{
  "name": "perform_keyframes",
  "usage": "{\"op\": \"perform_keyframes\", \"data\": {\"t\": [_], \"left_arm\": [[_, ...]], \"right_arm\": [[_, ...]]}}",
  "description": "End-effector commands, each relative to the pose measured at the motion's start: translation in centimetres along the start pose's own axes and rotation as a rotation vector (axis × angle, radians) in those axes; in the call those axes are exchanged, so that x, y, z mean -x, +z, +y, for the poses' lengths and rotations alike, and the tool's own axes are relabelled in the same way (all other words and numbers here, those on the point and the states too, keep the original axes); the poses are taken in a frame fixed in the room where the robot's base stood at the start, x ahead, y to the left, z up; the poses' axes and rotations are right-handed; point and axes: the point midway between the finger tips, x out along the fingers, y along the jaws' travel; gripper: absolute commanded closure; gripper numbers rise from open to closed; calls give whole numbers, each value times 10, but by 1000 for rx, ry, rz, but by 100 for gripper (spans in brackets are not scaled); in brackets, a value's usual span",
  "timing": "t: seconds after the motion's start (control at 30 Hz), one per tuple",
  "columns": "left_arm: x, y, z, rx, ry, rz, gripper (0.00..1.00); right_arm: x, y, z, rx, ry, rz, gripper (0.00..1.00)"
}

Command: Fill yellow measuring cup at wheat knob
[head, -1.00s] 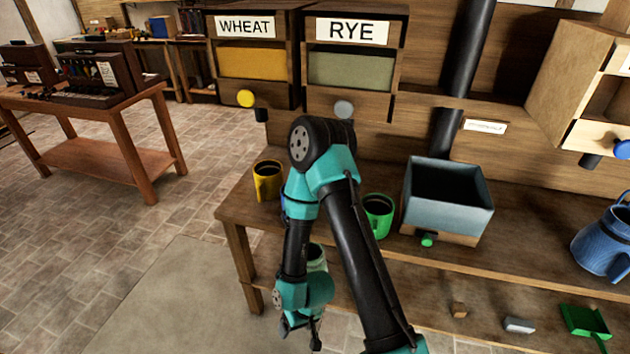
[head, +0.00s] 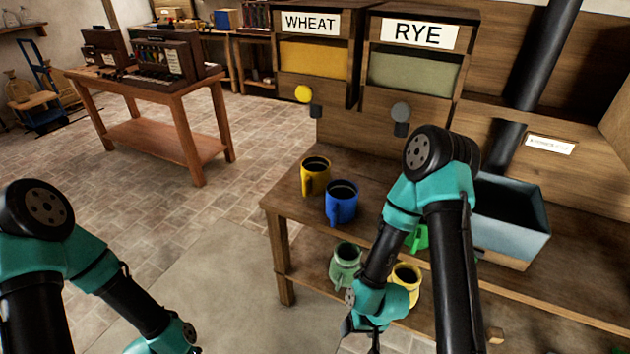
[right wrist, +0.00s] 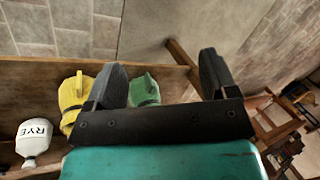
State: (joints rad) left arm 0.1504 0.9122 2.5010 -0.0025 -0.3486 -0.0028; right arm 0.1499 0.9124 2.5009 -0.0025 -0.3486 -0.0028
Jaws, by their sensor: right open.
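The yellow cup (head: 316,178) stands upright on the bench top, below and slightly right of the yellow wheat knob (head: 303,94). A dark spout (head: 316,112) sits beside that knob, under the WHEAT bin (head: 314,58). My right gripper (head: 362,340) is low in front of the bench, well below and apart from the yellow cup.
A blue cup (head: 342,204) stands close right of the yellow cup. A green cup (head: 417,238) is partly hidden by my right arm. A green jug (head: 346,267) and a yellow jug (head: 408,274) are on the lower shelf.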

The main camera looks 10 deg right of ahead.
Motion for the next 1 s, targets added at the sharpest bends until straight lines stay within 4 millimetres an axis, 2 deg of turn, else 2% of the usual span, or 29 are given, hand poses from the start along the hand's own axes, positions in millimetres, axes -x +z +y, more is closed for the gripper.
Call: {"op": "perform_keyframes", "data": {"t": [0.03,0.2,0.37,0.57,0.83,1.0], "left_arm": [[0,0,0,0,0,0,57],[0,0,0,0,0,0,57],[0,0,0,0,0,0,57],[0,0,0,0,0,0,57],[0,0,0,0,0,0,57],[0,0,0,0,0,0,57]], "right_arm": [[0,0,0,0,0,0,21],[0,-2,-3,25,-5,-7,37],[0,-14,-16,157,-28,-42,53],[5,-39,-43,499,-52,-132,72],[26,-85,-74,1047,20,-282,98],[48,-123,-91,1374,139,-377,100]]}}
